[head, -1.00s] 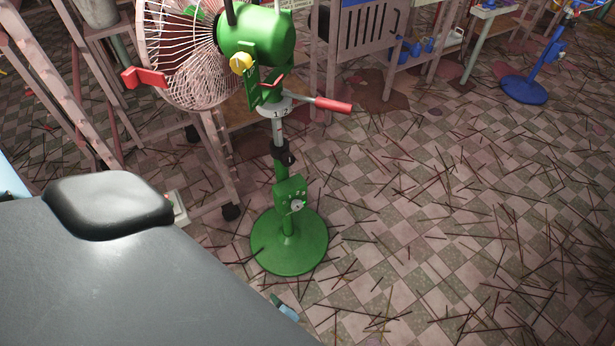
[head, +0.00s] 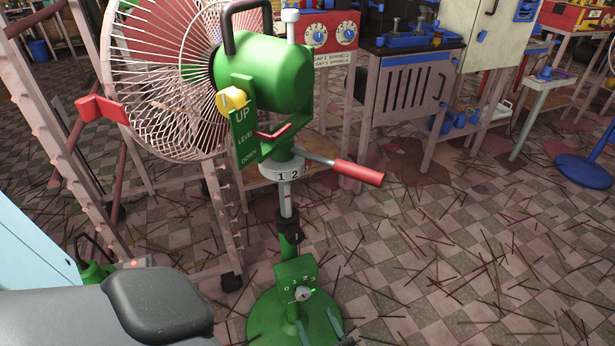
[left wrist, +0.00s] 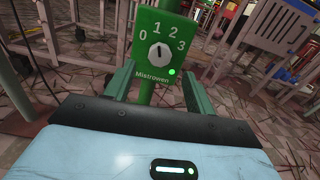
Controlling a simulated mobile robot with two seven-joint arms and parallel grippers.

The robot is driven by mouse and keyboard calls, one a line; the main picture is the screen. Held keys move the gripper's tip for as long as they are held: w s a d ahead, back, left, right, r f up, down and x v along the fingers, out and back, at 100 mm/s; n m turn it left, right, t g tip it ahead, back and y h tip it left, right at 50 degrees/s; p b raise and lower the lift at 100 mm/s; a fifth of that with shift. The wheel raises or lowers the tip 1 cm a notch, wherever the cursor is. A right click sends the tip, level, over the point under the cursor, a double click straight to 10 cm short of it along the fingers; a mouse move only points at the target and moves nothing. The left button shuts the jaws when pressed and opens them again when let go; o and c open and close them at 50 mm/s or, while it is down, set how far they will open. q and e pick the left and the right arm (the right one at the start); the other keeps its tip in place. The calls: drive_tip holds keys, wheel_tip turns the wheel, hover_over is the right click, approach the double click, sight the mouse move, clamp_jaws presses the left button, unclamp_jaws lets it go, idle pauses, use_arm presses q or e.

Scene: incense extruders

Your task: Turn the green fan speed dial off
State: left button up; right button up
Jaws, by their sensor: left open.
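The green fan (head: 268,75) stands upright on a round green base (head: 262,325). A green control box (head: 285,274) on its pole carries the grey round speed dial (head: 304,294), with numbers 0 to 3 above it. In the left wrist view the dial (left wrist: 159,54) has its mark roughly upright, between 1 and 2. A green light (left wrist: 172,72) glows below it to the right. My left gripper (left wrist: 160,78) is open and empty, its two fingers apart on either side below the dial and not touching it. In the head view its fingertips (head: 320,328) show just below the box. My right gripper is not in view.
A red-handled lever (head: 357,172) sticks out to the right above the box. A pinkish frame (head: 230,225) stands behind the fan. A workbench (head: 410,95) is at the back.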

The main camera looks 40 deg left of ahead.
sight(304, 297)
use_arm(q)
drive_tip(key=x, duration=0.5)
drive_tip(key=shift+w+a, duration=0.25)
drive_tip(key=shift+a, duration=0.3)
drive_tip(key=c, duration=0.8)
drive_tip(key=shift+c, duration=0.9)
